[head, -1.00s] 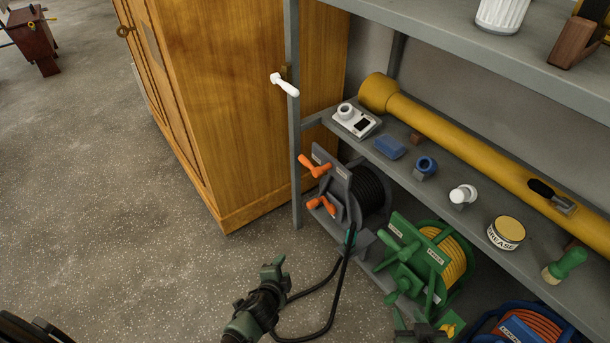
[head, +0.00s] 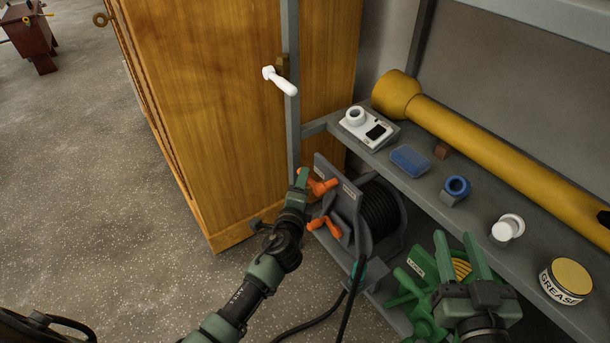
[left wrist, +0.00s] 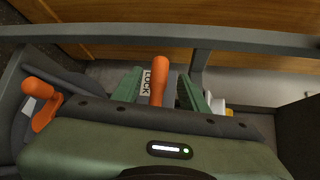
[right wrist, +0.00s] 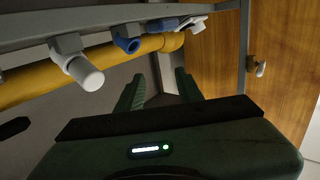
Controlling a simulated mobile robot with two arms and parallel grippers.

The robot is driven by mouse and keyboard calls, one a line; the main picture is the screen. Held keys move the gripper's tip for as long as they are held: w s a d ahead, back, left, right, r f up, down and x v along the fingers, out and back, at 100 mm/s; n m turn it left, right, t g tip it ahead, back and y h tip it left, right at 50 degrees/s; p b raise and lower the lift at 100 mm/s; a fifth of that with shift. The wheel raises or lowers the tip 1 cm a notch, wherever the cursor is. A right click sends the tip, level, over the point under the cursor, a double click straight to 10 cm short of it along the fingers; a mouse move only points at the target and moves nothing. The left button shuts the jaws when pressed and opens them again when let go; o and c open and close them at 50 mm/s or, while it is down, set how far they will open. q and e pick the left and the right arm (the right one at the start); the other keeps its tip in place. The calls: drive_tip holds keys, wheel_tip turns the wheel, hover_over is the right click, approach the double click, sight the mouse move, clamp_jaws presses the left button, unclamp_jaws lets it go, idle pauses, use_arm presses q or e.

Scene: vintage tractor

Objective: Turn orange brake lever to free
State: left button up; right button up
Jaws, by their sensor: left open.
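The black hose reel (head: 378,215) stands on the lower shelf with two orange handles. The upper one, the orange brake lever (head: 322,187), sits by small white labels on the grey side plate. In the left wrist view the lever (left wrist: 160,82) stands between the fingers of my open left gripper (left wrist: 162,88), with a "LOCK" label (left wrist: 146,82) behind it. In the head view my left gripper (head: 302,180) is right at the lever's left end; contact cannot be told. My right gripper (head: 462,258) is open and empty, in front of the green reel.
The lower orange handle (head: 324,226) is close below the lever. A wooden cabinet (head: 225,110) and the grey shelf post (head: 293,130) stand behind. The shelf board (head: 400,170) above the reels carries a yellow tube (head: 480,145), a blue block (head: 410,159) and a grease tin (head: 566,281).

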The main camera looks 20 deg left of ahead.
use_arm(q)
drive_tip(key=shift+w+a+f+b, duration=0.15)
drive_tip(key=shift+w+b, duration=0.05)
drive_tip(key=shift+w, duration=0.75)
drive_tip(key=shift+w+a+f+b, duration=0.15)
drive_tip(key=shift+w, duration=0.8)
use_arm(e)
drive_tip(key=shift+a+r+t+y, duration=0.25)
drive_tip(key=shift+r+t, duration=0.45)
drive_tip(key=shift+r, duration=0.5)
drive_tip(key=shift+a+r+t+y, duration=0.1)
drive_tip(key=shift+r+t+y, duration=0.15)
drive_tip(key=shift+r+t, duration=0.7)
drive_tip(key=shift+r+g, duration=0.2)
drive_tip(key=shift+g, duration=0.05)
use_arm(q)
clamp_jaws()
